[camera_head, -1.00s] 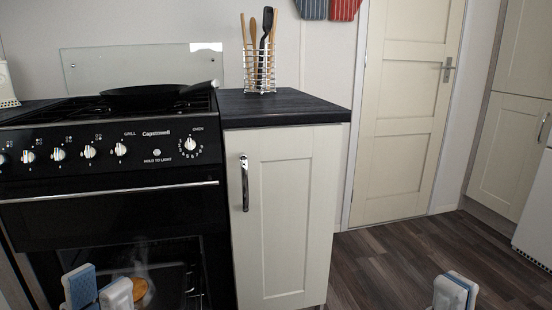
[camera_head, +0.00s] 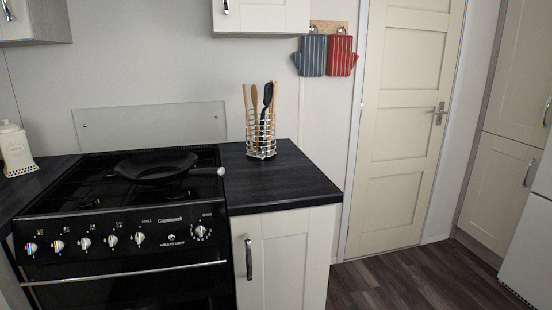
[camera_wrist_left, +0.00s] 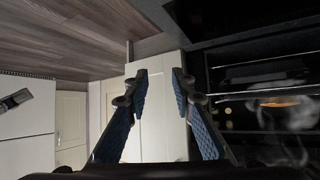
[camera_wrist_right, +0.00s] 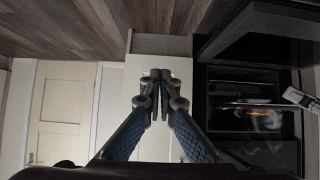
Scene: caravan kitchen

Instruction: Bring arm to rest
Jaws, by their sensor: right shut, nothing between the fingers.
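My left gripper (camera_wrist_left: 160,75) is open and empty in the left wrist view, its two blue-padded fingers apart in front of a cream cabinet front (camera_wrist_left: 155,135). My right gripper (camera_wrist_right: 160,76) is shut in the right wrist view, its fingertips together with nothing between them. Both wrist pictures appear upside down, with the floor at the top. Neither gripper shows in the head view. Part of the other gripper shows at the left edge of the left wrist view (camera_wrist_left: 14,100) and the right edge of the right wrist view (camera_wrist_right: 300,97).
The oven's open door (camera_wrist_right: 265,35) juts out beside the cabinet. An orange-brown item (camera_wrist_left: 280,104) sits in the oven among whitish steam. A black pan (camera_head: 155,167) rests on the hob. A utensil rack (camera_head: 262,135) stands on the dark counter (camera_head: 280,180). Wood floor (camera_head: 395,285) is clear.

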